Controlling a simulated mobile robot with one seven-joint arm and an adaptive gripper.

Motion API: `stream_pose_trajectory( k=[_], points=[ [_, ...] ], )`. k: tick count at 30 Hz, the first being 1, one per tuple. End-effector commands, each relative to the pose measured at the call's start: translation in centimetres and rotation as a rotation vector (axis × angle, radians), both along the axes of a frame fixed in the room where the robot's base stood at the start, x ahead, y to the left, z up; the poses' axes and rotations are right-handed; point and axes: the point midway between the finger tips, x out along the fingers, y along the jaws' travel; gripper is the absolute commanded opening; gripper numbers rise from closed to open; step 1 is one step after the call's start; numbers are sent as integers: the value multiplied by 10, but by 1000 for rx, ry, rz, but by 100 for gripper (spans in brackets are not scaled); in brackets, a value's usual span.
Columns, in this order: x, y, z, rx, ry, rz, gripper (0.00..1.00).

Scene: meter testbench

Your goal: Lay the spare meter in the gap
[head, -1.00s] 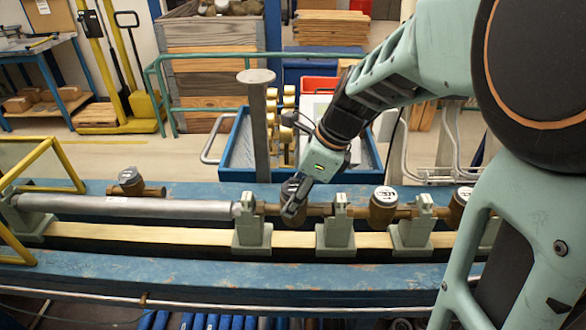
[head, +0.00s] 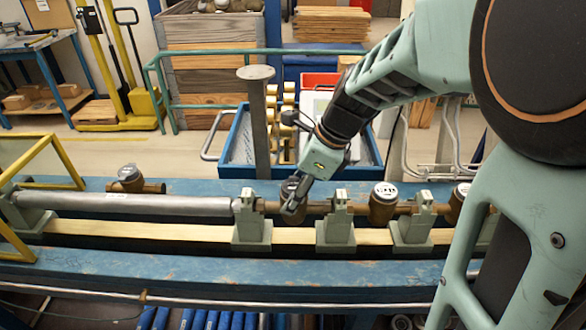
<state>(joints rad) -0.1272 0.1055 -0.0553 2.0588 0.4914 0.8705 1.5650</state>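A brass meter with a pale round face (head: 291,187) is at the space between two grey-green supports, the left one (head: 252,228) and the middle one (head: 336,229). Its brass ends look in line with the row. My gripper (head: 291,208) is at this meter, pointing down, with a finger in front of its body. The fingers overlap the meter, so I cannot tell whether they grip it or whether it rests fully in place. Another brass meter (head: 130,180) lies on the blue bench behind the grey pipe at the left.
More meters stand in the row to the right, one (head: 384,203) beyond the middle support. The long grey pipe (head: 120,204) runs left from the left support. A post (head: 258,130) and a blue tray (head: 238,150) stand behind. A yellow frame (head: 40,160) is at far left.

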Motion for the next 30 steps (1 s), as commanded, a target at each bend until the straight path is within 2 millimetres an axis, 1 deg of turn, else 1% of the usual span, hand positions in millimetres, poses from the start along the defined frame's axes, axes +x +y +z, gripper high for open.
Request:
stream_pose_trajectory(
  k=[7,8,13,20,23,30],
  points=[
    [1,0,0,1,-3,-1,0],
    [1,0,1,1,-3,-1,51],
    [1,0,0,1,-2,-1,69],
    [-1,0,-2,0,2,0,69],
    [0,0,0,0,2,0,69],
    [0,0,19,0,0,0,69]
  ],
)
